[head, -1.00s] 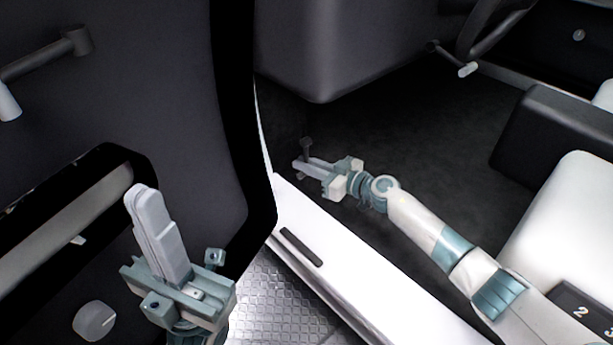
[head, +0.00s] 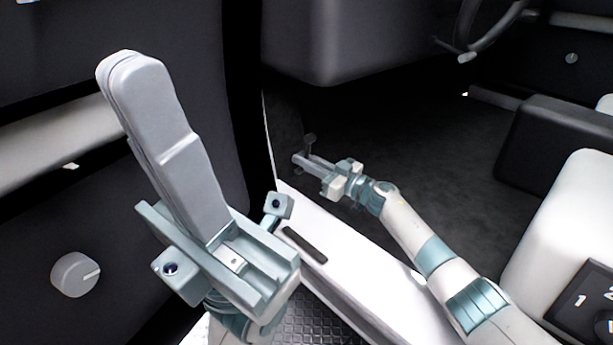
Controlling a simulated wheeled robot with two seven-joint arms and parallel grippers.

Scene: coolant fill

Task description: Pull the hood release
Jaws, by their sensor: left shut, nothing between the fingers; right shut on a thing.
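The hood release looks to be the small dark lever (head: 310,139) low in the footwell, just inside the door opening. My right gripper (head: 303,160) reaches in over the white sill and is shut on this lever. The lever's dark top sticks up above the fingers; its base is hidden in shadow and behind the fingers. My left gripper (head: 125,75) is close to the camera at the left, in front of the door's inner panel. Its fingers point up and are shut together with nothing between them.
The open door's dark panel (head: 60,220) fills the left, with a grey knob (head: 75,274) low on it. The white sill (head: 345,260) runs below my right arm. A steering wheel (head: 487,25) is at top right, a white seat (head: 575,215) at right. The dark floor is clear.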

